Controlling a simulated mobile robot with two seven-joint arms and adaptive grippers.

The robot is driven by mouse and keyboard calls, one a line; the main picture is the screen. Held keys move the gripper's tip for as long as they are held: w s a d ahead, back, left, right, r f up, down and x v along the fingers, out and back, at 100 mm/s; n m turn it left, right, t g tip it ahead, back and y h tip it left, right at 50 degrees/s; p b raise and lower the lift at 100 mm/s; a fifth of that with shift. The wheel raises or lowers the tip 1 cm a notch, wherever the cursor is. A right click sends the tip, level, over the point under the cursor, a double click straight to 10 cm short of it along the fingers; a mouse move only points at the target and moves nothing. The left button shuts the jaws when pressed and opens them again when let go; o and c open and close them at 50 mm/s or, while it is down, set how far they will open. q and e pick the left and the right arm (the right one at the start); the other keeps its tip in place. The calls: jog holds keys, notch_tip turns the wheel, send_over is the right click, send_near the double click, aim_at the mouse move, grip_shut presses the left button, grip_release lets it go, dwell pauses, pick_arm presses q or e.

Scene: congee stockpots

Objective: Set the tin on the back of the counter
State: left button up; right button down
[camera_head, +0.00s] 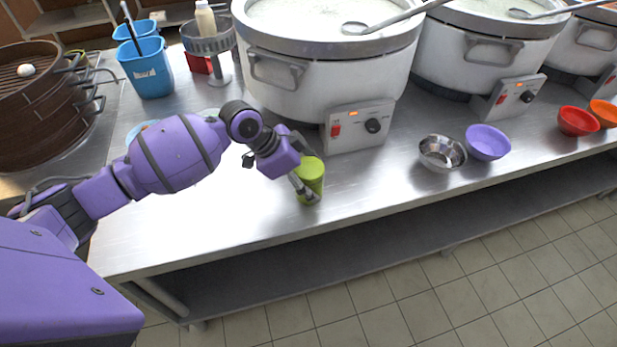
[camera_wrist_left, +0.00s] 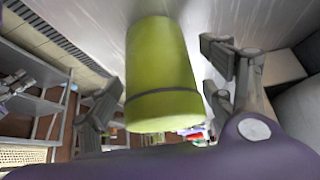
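The tin (camera_head: 314,170) is a yellow-green cylinder near the counter's front edge, in front of the first stockpot. It appears to stand upright on the steel counter (camera_head: 240,213). In the left wrist view the tin (camera_wrist_left: 160,70) fills the middle, with a dark band round its near end. My left gripper (camera_head: 305,186) is at the tin, with one finger across its front side. In the wrist view its fingers are spread to either side of the tin, with narrow gaps showing. My right gripper is not in view.
A large white stockpot (camera_head: 300,90) with a control box (camera_head: 357,127) stands just behind the tin. Steel (camera_head: 442,153) and purple (camera_head: 487,142) bowls sit to the right. A blue bucket (camera_head: 147,68) and steamer baskets (camera_head: 35,110) are at the back left. Bare counter lies left of the tin.

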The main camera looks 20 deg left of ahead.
pick_arm(q)
jog(key=shift+r, duration=0.2)
jog(key=v, duration=1.1)
jog(key=shift+s+a+r, duration=0.2)
jog(key=shift+r, duration=0.1)
jog(key=shift+f, duration=0.1)
